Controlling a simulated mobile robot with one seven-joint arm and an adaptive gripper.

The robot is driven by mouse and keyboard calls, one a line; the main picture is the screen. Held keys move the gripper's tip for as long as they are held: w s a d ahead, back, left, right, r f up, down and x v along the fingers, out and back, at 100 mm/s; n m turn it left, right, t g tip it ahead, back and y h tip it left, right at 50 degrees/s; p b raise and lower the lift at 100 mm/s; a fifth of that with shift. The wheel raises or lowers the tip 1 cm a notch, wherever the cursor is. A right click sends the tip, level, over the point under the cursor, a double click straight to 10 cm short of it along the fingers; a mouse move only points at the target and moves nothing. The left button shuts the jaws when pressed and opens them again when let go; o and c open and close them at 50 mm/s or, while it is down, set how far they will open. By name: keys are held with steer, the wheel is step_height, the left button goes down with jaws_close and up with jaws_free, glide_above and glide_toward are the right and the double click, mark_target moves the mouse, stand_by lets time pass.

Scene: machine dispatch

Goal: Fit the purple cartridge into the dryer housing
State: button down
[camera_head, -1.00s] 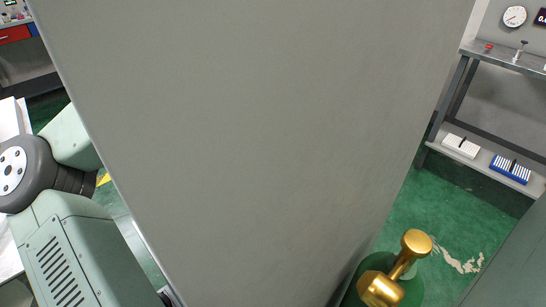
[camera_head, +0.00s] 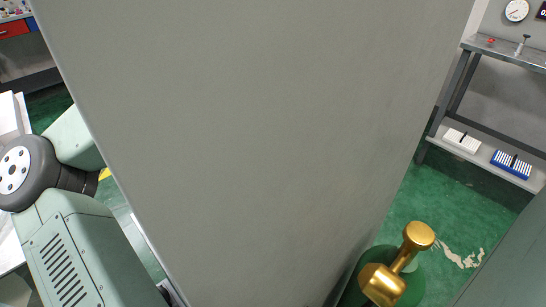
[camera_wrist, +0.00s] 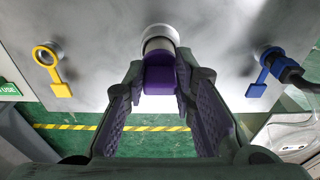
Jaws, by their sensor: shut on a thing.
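In the wrist view, my gripper (camera_wrist: 160,88) is shut on the purple cartridge (camera_wrist: 159,74), with one finger on each side of it. The cartridge's pale far end meets a round, light-coloured ring (camera_wrist: 158,34) on the grey panel, which looks like the dryer housing's opening. The cartridge looks roughly in line with the ring. I cannot tell how deep it sits inside. The head view shows neither my gripper nor the cartridge; a large grey panel (camera_head: 260,140) fills its middle.
In the wrist view, a yellow ring tag (camera_wrist: 51,68) is left of the opening. A blue tagged fitting (camera_wrist: 265,72) with a dark hose is to its right. In the head view, a brass fitting (camera_head: 398,268) tops a green cylinder, and a metal bench (camera_head: 500,48) stands at right.

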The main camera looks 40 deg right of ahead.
steer(key=shift+f, duration=0.35)
steer(key=c, duration=1.2)
jaws_free()
steer(key=shift+c, duration=0.2)
steer(key=shift+o, duration=0.4)
steer(key=o, duration=0.3)
steer(key=shift+r, duration=0.15)
steer(key=shift+r+p, duration=1.35)
steer(key=shift+r, duration=0.1)
steer(key=shift+r+p, duration=0.45)
steer(key=shift+r, duration=0.95)
